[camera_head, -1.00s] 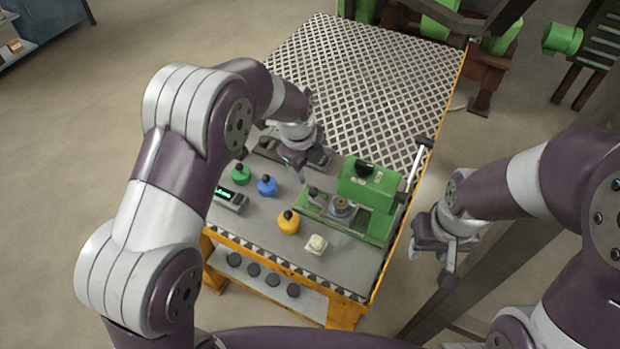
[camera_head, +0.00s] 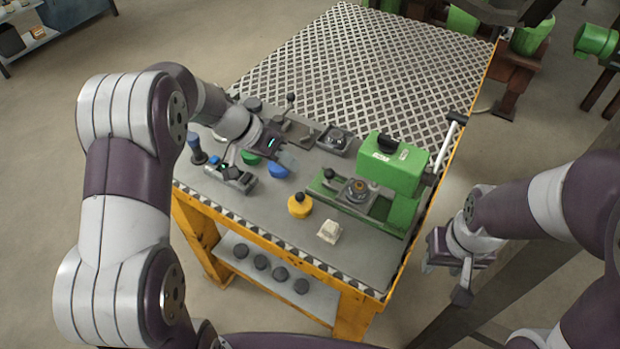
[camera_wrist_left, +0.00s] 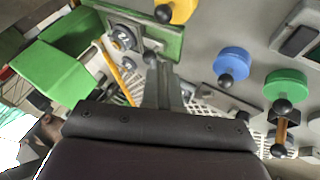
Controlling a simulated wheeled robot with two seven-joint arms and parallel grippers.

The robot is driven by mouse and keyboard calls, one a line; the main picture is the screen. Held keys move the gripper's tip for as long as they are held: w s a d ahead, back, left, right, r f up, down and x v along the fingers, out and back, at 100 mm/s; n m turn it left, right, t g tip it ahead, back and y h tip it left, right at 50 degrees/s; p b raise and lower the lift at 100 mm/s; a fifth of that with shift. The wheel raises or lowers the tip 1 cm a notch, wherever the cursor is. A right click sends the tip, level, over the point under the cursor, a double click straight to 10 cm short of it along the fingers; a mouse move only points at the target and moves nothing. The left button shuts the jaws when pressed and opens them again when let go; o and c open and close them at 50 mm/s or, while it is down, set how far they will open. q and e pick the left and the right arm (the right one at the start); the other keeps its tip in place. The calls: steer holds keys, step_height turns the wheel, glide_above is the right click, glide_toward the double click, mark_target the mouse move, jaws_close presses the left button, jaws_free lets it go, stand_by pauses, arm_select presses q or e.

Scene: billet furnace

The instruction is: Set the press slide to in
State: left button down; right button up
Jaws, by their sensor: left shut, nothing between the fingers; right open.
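The green press (camera_head: 392,166) stands at the right of the bench top, with a white lever on its right side. Its slide (camera_head: 357,192) lies at the press's front left, carrying a round grey-and-brass fixture, with a black-knobbed handle (camera_head: 328,176) at its left end. The press also shows at upper left in the left wrist view (camera_wrist_left: 52,75). My left gripper (camera_head: 290,160) is shut and empty, above the bench near the blue knob, left of and apart from the slide handle. My right gripper (camera_head: 447,278) is open, off the bench's right edge.
Blue (camera_head: 278,170), green (camera_head: 251,157) and yellow (camera_head: 300,206) knobs stand left of the press. A white block (camera_head: 330,231) sits near the front edge. A small display box (camera_head: 232,179) is at left. Levers and a grey fixture (camera_head: 333,141) stand behind. The grated top (camera_head: 360,70) is clear.

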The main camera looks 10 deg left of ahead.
arm_select(q)
steer(key=x, duration=0.9)
steer(key=shift+a+f, duration=0.1)
steer(key=shift+s+d, duration=0.25)
steer(key=shift+d, duration=0.35)
steer(key=shift+s+d, duration=0.2)
steer(key=shift+d, duration=0.4)
steer(key=shift+s+d+p, duration=0.35)
steer(key=shift+d, duration=0.35)
